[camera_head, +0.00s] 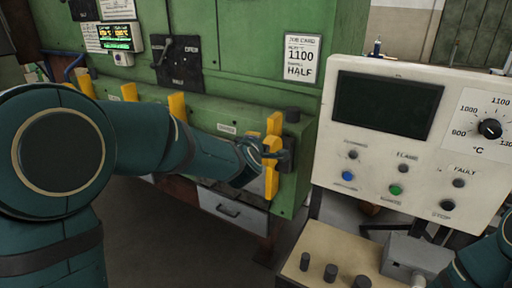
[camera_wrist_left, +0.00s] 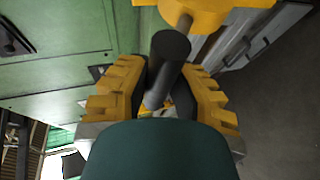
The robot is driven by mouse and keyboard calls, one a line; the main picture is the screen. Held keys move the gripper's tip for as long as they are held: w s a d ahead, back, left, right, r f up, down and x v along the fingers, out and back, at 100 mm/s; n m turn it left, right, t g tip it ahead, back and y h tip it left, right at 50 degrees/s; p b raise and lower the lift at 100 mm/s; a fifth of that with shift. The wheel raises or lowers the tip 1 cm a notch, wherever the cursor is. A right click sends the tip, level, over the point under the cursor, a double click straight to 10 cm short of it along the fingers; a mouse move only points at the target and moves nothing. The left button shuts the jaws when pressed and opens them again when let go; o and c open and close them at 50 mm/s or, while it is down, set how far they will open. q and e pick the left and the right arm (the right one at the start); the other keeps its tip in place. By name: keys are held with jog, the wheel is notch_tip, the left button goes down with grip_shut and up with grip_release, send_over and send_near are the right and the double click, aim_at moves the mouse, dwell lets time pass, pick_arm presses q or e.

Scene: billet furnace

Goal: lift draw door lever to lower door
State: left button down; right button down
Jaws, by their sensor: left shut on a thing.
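My left gripper (camera_head: 272,155) reaches across from the left to the right end of the green furnace front. In the left wrist view its two yellow stepped fingers (camera_wrist_left: 162,98) stand on either side of a dark round lever handle (camera_wrist_left: 170,62) and are shut on it. The handle runs up towards a yellow part (camera_wrist_left: 210,12) at the top of that view. In the head view the gripper and its fingers hide most of the handle. I cannot see the door clearly.
A cream control panel (camera_head: 350,150) with a dark screen and buttons stands close to the right. A beige console with dark knobs (camera_head: 330,272) is at the front. Several yellow posts (camera_head: 178,106) line the furnace ledge. A grey drawer (camera_head: 232,210) sits below.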

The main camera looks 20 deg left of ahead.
pick_arm(q)
jog(key=shift+w+r, duration=0.15)
jog(key=shift+r, duration=0.4)
jog(key=c, duration=0.8)
grip_release()
jog(key=shift+d+f, duration=0.1)
jog(key=shift+f, duration=0.05)
jog(key=v, duration=1.2)
jog(key=shift+f, duration=0.1)
